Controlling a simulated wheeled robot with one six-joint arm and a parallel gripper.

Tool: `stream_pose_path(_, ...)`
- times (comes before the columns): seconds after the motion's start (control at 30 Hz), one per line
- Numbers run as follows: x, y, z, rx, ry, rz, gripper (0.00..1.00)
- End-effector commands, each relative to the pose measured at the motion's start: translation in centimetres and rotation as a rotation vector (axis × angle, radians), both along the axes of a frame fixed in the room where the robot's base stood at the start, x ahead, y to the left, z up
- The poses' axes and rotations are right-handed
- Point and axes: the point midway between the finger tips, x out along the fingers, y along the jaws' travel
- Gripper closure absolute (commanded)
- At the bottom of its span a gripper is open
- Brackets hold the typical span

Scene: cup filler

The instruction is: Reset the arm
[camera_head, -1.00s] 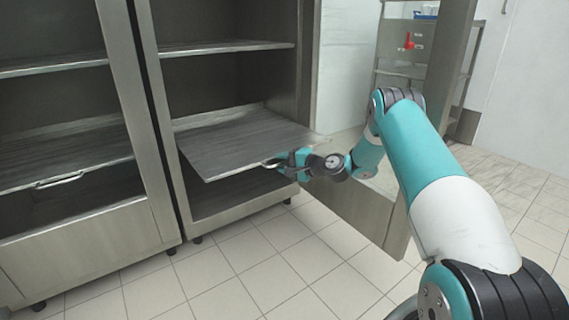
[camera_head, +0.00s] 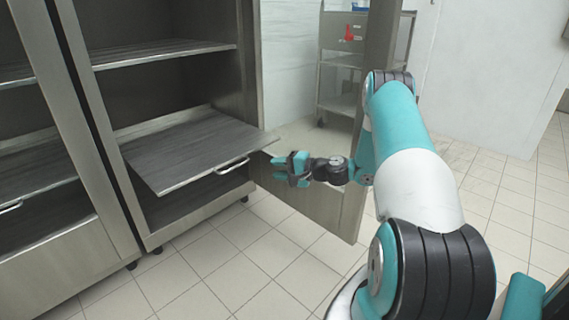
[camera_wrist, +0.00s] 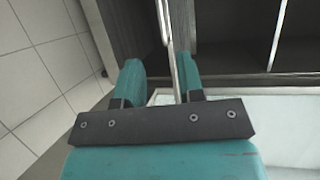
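My gripper (camera_head: 279,165) hangs in front of a pulled-out shelf (camera_head: 185,157) of the steel cabinet. It is to the right of the shelf's metal handle (camera_head: 232,165), with a small gap between them. In the wrist view my gripper (camera_wrist: 159,62) has its two teal fingers spread apart. A thin bar that looks like the handle (camera_wrist: 163,22) lies ahead of the fingers, and nothing is clearly held. My arm is stretched out toward the cabinet.
The cabinet door (camera_head: 338,195) stands open just behind my gripper and arm. A second cabinet bay with a handle (camera_head: 10,206) is at the left. A metal rack (camera_head: 340,75) stands behind. Tiled floor (camera_head: 255,262) is clear in front.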

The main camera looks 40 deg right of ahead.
Motion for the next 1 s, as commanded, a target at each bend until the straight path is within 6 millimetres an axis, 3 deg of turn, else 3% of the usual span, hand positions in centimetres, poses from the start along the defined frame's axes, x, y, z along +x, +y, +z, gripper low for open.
stream_pose_path(0.2,-1.6,-0.7,0.3,0.0,0.0,-0.001,0.65)
stream_pose_path(0.8,-1.6,-0.6,0.4,-0.003,0.001,0.004,0.65)
stream_pose_path(0.9,-1.0,0.9,1.4,-0.033,0.006,0.052,0.65)
stream_pose_path(0.97,-0.4,2.9,2.8,-0.075,0.016,0.118,0.65)
stream_pose_path(1.0,0.1,4.9,3.9,-0.115,0.026,0.179,0.65)
